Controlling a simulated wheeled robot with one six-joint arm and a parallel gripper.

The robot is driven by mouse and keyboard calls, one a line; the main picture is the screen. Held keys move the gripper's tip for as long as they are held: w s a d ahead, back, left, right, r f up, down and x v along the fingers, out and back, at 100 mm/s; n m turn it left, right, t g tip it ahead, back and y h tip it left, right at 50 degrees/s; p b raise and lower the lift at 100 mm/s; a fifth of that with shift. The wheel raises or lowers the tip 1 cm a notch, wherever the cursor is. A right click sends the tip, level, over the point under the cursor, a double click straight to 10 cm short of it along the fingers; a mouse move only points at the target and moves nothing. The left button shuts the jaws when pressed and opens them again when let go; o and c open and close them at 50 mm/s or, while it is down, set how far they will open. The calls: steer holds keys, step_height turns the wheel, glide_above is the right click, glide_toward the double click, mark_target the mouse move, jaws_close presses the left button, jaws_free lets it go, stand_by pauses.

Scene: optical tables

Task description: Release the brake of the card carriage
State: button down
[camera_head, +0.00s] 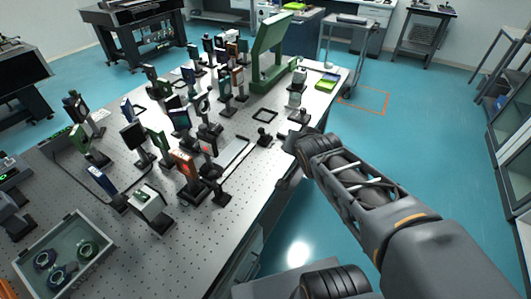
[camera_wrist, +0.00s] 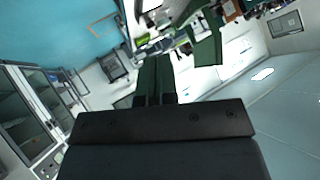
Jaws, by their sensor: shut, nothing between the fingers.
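My gripper (camera_head: 290,143) is at the right long edge of the optical table (camera_head: 240,229), at the end of my arm. In the wrist view its two dark fingers (camera_wrist: 155,78) are together with nothing between them. A card with an orange-red glow (camera_head: 184,165) stands upright on a dark mount, left of my gripper and apart from it. A small black post-like part (camera_head: 264,137) stands just left of my gripper. I cannot tell which part is the carriage's brake.
Several optics on posts crowd the table's middle. A green angled stand (camera_head: 272,55) rises at the far end. A grey bin (camera_head: 64,252) with ring-shaped parts is at the near left. The blue floor (camera_head: 420,130) right of the table is open. A trolley (camera_head: 345,45) stands beyond.

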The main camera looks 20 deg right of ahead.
mark_target(262, 133)
steer(key=shift+w+a+f+m+t+y+b, duration=0.2)
steer(key=shift+w+f+m+t+y+b, duration=0.9)
steer(key=shift+f+b, duration=1.7)
steer(key=shift+w+a+f+m+t+y+b, duration=0.2)
steer(key=shift+w+f+m+t+y+b, duration=0.45)
steer(key=shift+f+m+t+b, duration=1.9)
steer(key=shift+w+a+f+n+t+y+b, duration=0.2)
steer(key=shift+w+f+t+y+b, duration=0.55)
steer(key=shift+f+b, duration=2.25)
steer(key=shift+w+r+b, duration=0.25)
steer(key=shift+r+b, duration=0.55)
steer(key=shift+r, duration=0.4)
steer(key=p+x, duration=0.1)
steer(key=p, duration=0.1)
steer(key=p+x, duration=0.1)
steer(key=p, duration=0.1)
steer(key=shift+w+a+r, duration=0.1)
steer(key=shift+w+r, duration=0.2)
steer(key=shift+w, duration=0.05)
steer(key=p+x, duration=0.2)
steer(key=p, duration=0.5)
steer(key=x, duration=0.3)
steer(key=f+x, duration=0.1)
steer(key=x, duration=0.5)
steer(key=shift+f, duration=0.1)
steer(key=shift+a+g+p, duration=0.15)
steer(key=shift+g+p, duration=0.15)
steer(key=shift+p, duration=0.15)
